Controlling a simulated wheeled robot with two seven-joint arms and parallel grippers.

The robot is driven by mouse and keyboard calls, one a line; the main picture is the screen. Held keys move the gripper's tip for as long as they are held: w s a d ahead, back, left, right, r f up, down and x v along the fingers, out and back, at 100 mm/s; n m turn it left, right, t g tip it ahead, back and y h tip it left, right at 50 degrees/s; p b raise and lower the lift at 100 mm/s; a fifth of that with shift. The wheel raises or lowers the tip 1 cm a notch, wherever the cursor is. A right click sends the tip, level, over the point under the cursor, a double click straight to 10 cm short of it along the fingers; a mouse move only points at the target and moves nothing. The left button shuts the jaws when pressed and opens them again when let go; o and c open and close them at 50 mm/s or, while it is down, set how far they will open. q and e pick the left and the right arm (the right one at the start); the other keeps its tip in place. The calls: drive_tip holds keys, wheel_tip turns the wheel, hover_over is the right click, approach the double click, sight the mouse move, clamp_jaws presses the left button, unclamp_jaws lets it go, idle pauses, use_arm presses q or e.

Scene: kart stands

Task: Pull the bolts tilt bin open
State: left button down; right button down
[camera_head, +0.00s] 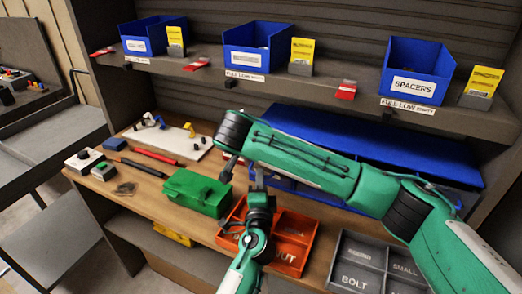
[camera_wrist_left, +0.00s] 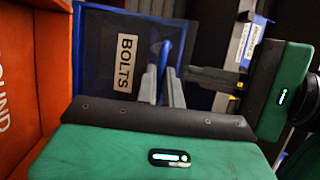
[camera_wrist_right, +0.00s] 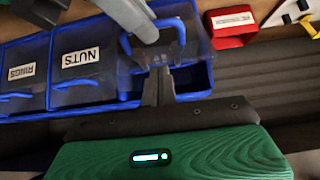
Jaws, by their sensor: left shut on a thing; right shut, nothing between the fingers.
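The bolts tilt bin, with a dark clear front, blue frame and BOLTS label, shows in the left wrist view (camera_wrist_left: 105,75). My left gripper (camera_wrist_left: 160,72) is shut on its blue handle. The same bin shows in the right wrist view (camera_wrist_right: 195,55), where its front seems to lean out from the blue case; grippers partly cover it. My right gripper (camera_wrist_right: 157,80) is shut and empty, close to the bolts bin. In the head view my arms cover much of the blue bin case (camera_head: 340,145), and the fingertips are hard to make out.
Beside the bolts bin are the nuts bin (camera_wrist_right: 85,65) and the rings bin (camera_wrist_right: 25,75). A green box (camera_head: 195,193), an orange divided tray (camera_head: 295,240) and a grey divided tray (camera_head: 365,265) stand on the bench in front. Blue bins, including the spacers bin (camera_head: 415,70), line the shelf above.

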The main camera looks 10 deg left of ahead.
use_arm(q)
drive_tip(key=shift+w+d, duration=0.15)
use_arm(e)
drive_tip(key=shift+s+a+f, duration=0.25)
drive_tip(key=shift+s+f, duration=0.05)
drive_tip(key=shift+f, duration=0.05)
use_arm(q)
drive_tip(key=c, duration=1.7)
unclamp_jaws()
drive_tip(key=shift+c, duration=0.2)
drive_tip(key=shift+o, duration=1.1)
drive_tip(key=shift+w+f, duration=0.1)
drive_tip(key=shift+w, duration=0.2)
use_arm(e)
drive_tip(key=shift+w+d+f, duration=0.15)
drive_tip(key=shift+w+d, duration=0.05)
drive_tip(key=shift+w, duration=0.15)
use_arm(q)
drive_tip(key=shift+s, duration=0.15)
